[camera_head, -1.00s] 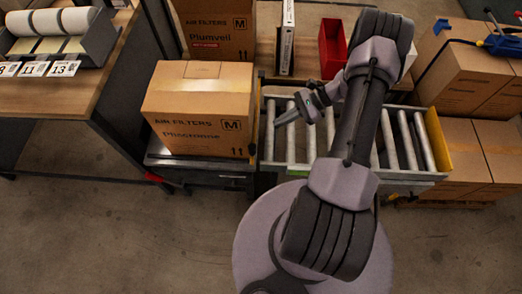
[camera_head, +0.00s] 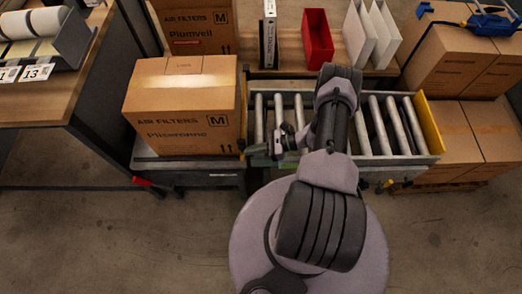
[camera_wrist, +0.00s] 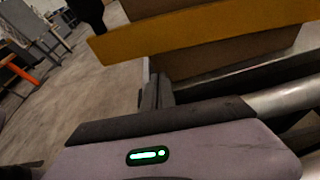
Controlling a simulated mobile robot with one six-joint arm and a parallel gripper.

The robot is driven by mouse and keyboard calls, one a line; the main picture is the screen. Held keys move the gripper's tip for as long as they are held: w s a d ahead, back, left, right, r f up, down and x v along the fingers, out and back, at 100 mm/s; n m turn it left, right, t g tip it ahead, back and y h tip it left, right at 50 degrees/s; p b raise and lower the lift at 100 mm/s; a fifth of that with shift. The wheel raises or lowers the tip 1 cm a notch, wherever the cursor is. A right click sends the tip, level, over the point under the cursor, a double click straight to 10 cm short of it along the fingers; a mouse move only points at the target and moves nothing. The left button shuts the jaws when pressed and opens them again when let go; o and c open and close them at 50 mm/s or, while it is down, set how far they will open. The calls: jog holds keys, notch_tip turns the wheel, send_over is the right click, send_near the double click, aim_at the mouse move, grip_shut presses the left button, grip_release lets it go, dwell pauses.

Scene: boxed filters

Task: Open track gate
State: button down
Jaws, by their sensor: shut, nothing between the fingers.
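In the wrist view a yellow gate panel (camera_wrist: 200,30) crosses the top, with brown cardboard behind it. My gripper (camera_wrist: 157,92) is shut and empty, its dark fingers just below the panel; I cannot tell whether they touch it. In the head view my gripper (camera_head: 253,150) is low at the front left corner of the roller track (camera_head: 372,125), pointing left. The gate at the track's left end is hardly visible there, beside the carton and partly hidden. A yellow plate (camera_head: 430,125) stands at the track's right end.
An air filter carton (camera_head: 180,105) sits on a stand left of the track. A second carton (camera_head: 195,25), a binder (camera_head: 268,38), a red bin (camera_head: 317,40) and white holders (camera_head: 370,35) stand behind. Cartons (camera_head: 485,140) are stacked at right. The front floor is clear.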

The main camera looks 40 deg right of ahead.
jog(key=shift+d+r, duration=0.1)
jog(key=shift+r, duration=1.3)
